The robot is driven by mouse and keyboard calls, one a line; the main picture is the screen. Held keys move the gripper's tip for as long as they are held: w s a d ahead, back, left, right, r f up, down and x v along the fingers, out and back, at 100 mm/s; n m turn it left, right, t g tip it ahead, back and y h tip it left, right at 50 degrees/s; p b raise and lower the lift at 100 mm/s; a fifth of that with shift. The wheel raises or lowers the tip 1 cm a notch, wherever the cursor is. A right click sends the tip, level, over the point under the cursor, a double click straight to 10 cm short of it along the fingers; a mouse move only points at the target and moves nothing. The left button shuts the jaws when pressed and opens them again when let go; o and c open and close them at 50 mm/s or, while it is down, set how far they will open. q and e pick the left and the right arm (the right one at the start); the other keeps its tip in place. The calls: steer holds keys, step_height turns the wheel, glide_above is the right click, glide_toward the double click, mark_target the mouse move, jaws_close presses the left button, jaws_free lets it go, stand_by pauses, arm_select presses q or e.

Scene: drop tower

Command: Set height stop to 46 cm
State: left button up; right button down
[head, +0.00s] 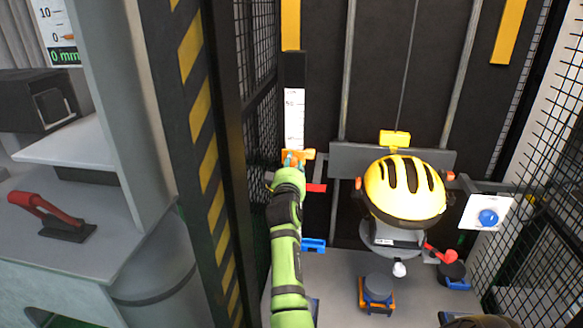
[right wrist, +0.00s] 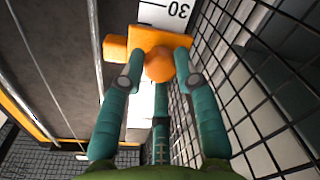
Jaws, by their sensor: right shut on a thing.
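The height stop is an orange block with a round knob, and it sits on a white vertical scale (head: 294,118) inside the tower. In the head view the orange stop (head: 308,153) is at the scale's lower visible part, partly hidden by my right gripper (head: 291,166). In the right wrist view the stop (right wrist: 118,46) is close up, with the teal fingers of my right gripper (right wrist: 160,72) shut around its knob. The mark 30 on the scale (right wrist: 170,12) shows just beyond the block. My left gripper is not in view.
A yellow helmet (head: 404,188) rests on a carriage below a yellow block (head: 394,139). Black mesh (head: 259,100) runs close beside my right arm. A striped post (head: 197,130) and a bench with a red lever (head: 42,209) stand at left. A blue button (head: 488,217) is at right.

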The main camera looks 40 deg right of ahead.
step_height(320, 180, up, 14)
steer(key=p, duration=0.9)
steer(key=shift+r, duration=0.15)
steer(key=c, duration=0.9)
jaws_free()
steer(key=v, duration=0.7)
steer(key=shift+s, duration=0.2)
steer(key=shift+a, duration=0.15)
